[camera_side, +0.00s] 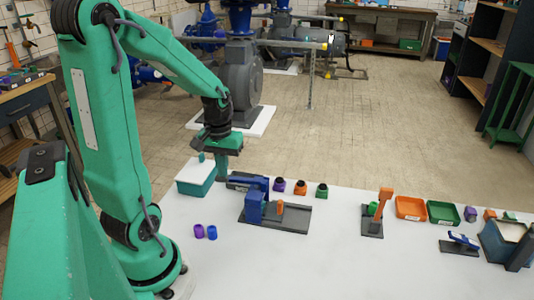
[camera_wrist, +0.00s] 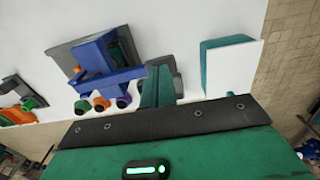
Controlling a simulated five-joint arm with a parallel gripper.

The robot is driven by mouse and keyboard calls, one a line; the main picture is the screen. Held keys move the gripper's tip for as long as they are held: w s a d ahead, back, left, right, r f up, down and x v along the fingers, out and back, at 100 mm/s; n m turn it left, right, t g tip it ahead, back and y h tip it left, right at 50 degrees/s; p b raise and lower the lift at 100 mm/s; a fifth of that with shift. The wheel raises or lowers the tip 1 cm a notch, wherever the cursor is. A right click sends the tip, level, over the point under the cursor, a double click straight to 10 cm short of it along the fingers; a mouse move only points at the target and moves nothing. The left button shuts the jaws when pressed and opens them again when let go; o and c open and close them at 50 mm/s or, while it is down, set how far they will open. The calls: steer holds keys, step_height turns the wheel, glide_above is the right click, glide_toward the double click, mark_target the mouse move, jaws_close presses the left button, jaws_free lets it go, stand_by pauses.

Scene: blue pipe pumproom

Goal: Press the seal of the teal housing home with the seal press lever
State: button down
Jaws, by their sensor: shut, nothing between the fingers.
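The same housing (camera_wrist: 28,103) shows at the left edge of the wrist view. My gripper (camera_side: 222,168) points down at the table's back left, well left of this press and apart from it. In the wrist view its fingers (camera_wrist: 157,85) are shut and empty.
A blue fixture (camera_side: 256,203) on a grey base stands close by my gripper. Purple (camera_side: 279,184), orange (camera_side: 300,187) and green (camera_side: 322,190) dark-topped parts stand behind it. A white-topped teal box (camera_side: 194,179) is to the left. Orange (camera_side: 410,208) and green (camera_side: 443,213) trays lie right. The front table is mostly clear.

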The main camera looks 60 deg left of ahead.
steer(key=shift+s+f, duration=0.1)
steer(key=shift+f, duration=1.4)
stand_by(0.3)
steer(key=shift+r, duration=0.15)
steer(key=shift+r, duration=2.4)
step_height(320, 180, up, 7)
steer(key=shift+r, duration=0.15)
steer(key=s+d+r+m+t, duration=0.1)
steer(key=d+m, duration=0.3)
steer(key=d, duration=0.4)
steer(key=s+d+r+m+t, duration=0.1)
steer(key=d+m+t, duration=0.3)
steer(key=d, duration=0.4)
steer(key=shift+d+r+m+t, duration=0.15)
steer(key=shift+r+m+t, duration=0.25)
steer(key=shift+r, duration=0.5)
